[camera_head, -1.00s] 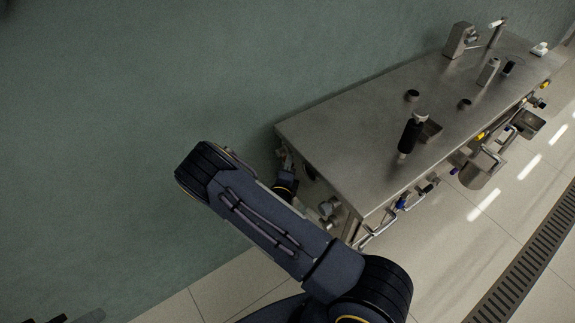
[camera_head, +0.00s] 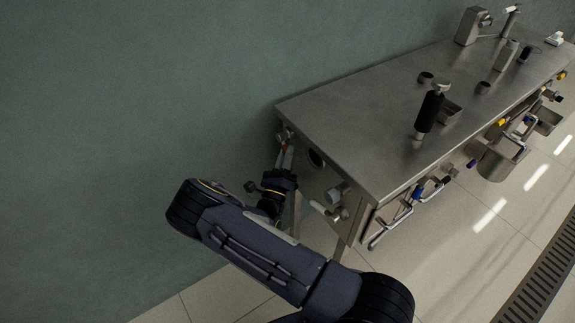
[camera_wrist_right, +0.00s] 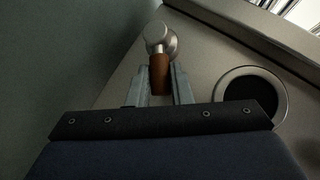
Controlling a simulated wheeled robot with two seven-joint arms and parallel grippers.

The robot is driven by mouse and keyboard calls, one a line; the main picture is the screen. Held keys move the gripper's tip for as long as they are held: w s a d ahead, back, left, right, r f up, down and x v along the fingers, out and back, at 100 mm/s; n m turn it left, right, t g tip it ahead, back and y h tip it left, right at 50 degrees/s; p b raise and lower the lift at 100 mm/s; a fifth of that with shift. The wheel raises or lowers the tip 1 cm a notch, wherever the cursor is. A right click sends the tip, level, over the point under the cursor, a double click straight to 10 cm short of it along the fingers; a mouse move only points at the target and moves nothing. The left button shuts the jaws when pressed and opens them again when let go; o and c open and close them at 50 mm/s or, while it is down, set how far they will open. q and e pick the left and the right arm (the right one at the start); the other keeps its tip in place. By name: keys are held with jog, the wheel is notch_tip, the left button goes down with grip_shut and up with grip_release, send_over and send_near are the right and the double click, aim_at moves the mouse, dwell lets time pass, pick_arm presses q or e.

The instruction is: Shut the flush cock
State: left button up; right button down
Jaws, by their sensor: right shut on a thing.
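The flush cock has a silver metal body (camera_wrist_right: 160,38) with a short brown-red handle (camera_wrist_right: 160,75), on the end panel of the steel bench. In the head view the handle is a small reddish spot (camera_head: 285,147) near the bench's far left corner. My right gripper (camera_wrist_right: 161,88) has one finger on each side of the handle and is shut on it. In the head view the right gripper (camera_head: 287,158) reaches up to the panel from below; the cock's body is hard to make out there. My left gripper is not in view.
The steel bench (camera_head: 335,120) carries a black-handled tool (camera_head: 430,110) and small fittings. A round dark hole (camera_wrist_right: 252,92) lies right of the cock. A metal fitting (camera_head: 337,193) sticks out of the end panel. The green wall (camera_head: 120,110) is close on the left.

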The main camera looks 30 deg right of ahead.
jog(key=w+m+g+h+b, duration=0.1)
jog(key=m+g+h+b, duration=0.1)
jog(key=m+h+b, duration=0.1)
jog(key=w+f+m+g+h+b, duration=0.1)
jog(key=m+g+h+b, duration=0.1)
jog(key=m, duration=0.4)
jog(key=w+f+m+g+h+b, duration=0.1)
jog(key=m+g+h+b, duration=0.2)
jog(key=m+g+b, duration=0.1)
jog(key=shift+w+a+m+h+b, duration=0.2)
jog(key=shift+m+h+b, duration=0.1)
jog(key=shift+b, duration=0.55)
jog(key=shift+r+m+g, duration=0.15)
jog(key=shift+m+g, duration=0.25)
jog(key=shift+w+r, duration=0.1)
jog(key=c, duration=1.3)
grip_release()
jog(key=v, duration=0.7)
jog(key=shift+a+f, duration=0.2)
jog(key=shift+f, duration=0.2)
